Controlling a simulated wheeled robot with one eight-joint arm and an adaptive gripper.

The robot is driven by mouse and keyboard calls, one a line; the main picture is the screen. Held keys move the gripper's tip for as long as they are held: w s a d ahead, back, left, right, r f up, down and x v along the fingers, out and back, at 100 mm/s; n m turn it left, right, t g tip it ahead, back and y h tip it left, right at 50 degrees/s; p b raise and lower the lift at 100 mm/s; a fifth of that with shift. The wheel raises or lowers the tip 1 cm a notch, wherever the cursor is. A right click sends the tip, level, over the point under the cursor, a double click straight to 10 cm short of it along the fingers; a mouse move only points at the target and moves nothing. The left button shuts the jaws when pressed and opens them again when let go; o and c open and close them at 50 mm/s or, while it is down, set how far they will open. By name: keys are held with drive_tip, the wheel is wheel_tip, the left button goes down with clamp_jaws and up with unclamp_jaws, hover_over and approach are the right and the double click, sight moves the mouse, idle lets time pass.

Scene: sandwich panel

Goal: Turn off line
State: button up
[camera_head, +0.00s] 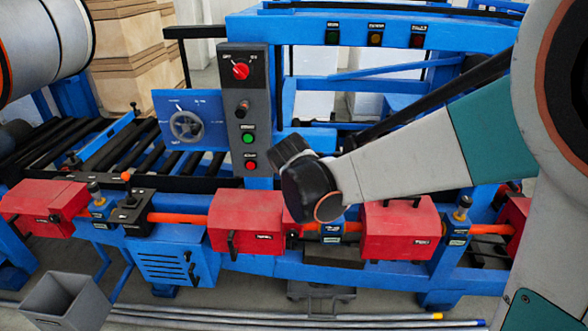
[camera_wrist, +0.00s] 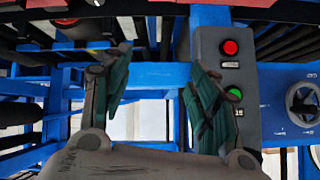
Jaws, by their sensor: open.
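A grey control panel (camera_head: 232,110) stands upright on the blue frame in the head view. It carries a red rotary switch (camera_head: 240,71) at the top, a black lever (camera_head: 242,109), a green button (camera_head: 248,139) and a red button (camera_head: 251,166) at the bottom. In the wrist view the panel appears inverted, with the red button (camera_wrist: 230,47) above the green button (camera_wrist: 234,93). My gripper (camera_wrist: 155,85) is open and empty, its right finger overlapping the panel's edge in that picture. The fingers are hidden in the head view; whether they touch anything cannot be told.
A blue plate with a round handwheel (camera_head: 186,126) is left of the panel. Red boxes (camera_head: 245,222) and an orange shaft (camera_head: 180,218) run below. A blue beam with small indicator lights (camera_head: 375,39) crosses above. A grey bin (camera_head: 65,300) stands at front left.

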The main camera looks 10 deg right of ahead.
drive_tip(key=shift+s+d+r+n, duration=0.25)
drive_tip(key=shift+s+r, duration=0.1)
drive_tip(key=shift+s, duration=0.4)
drive_tip(key=shift+s+d+r+n, duration=0.15)
drive_tip(key=shift+s+d+r, duration=0.15)
drive_tip(key=shift+s, duration=0.45)
drive_tip(key=s+d+f+n+g+y+b, duration=0.1)
drive_tip(key=s+d+n+b, duration=0.1)
drive_tip(key=s, duration=1.1)
drive_tip(key=s+d+f+n+g+y+b, duration=0.1)
drive_tip(key=s+d+n, duration=0.1)
drive_tip(key=s, duration=1.1)
drive_tip(key=shift+s+f+n+g+y+b, duration=0.2)
drive_tip(key=shift+f+n+g+y+b, duration=0.1)
drive_tip(key=shift+f+n+g+b, duration=0.15)
drive_tip(key=shift+d+r, duration=0.1)
